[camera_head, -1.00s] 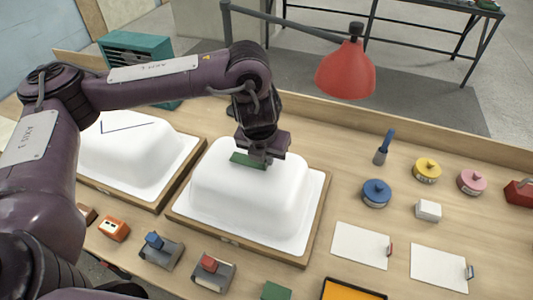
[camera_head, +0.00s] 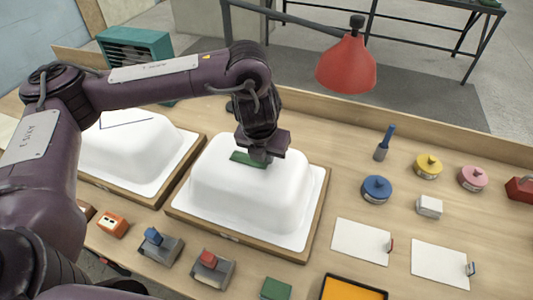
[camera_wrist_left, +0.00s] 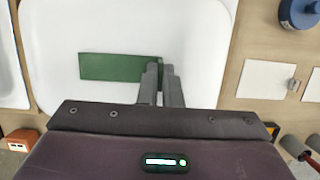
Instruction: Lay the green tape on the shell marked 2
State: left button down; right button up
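The green tape (camera_head: 247,159) is a flat dark green strip against the top of the middle white shell (camera_head: 235,195). It also shows in the left wrist view (camera_wrist_left: 110,67), its right end at my fingertips. My left gripper (camera_head: 262,160) is over that shell, its fingers (camera_wrist_left: 162,80) close together on the tape's right end. Whether the tape's whole underside touches the shell, I cannot tell. Another white shell (camera_head: 135,150) with a dark line on top stands to the left, partly behind my left arm. I cannot read a number on either shell. My right gripper is not in view.
A red lamp (camera_head: 346,62) hangs behind the middle shell. Blue (camera_head: 377,189), yellow (camera_head: 428,166) and pink (camera_head: 472,178) round containers stand to the right. White cards (camera_head: 361,242) lie in front of them. Small blocks and holders line the front edge.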

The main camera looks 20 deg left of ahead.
pick_arm(q)
jog(key=shift+f, duration=0.1)
jog(key=c, duration=1.5)
grip_release()
jog(key=shift+c, duration=0.2)
jog(key=shift+o, duration=0.3)
jog(key=o, duration=0.4)
notch_tip(320, 180, up, 7)
jog(key=p, duration=0.7)
jog(key=shift+p, duration=0.3)
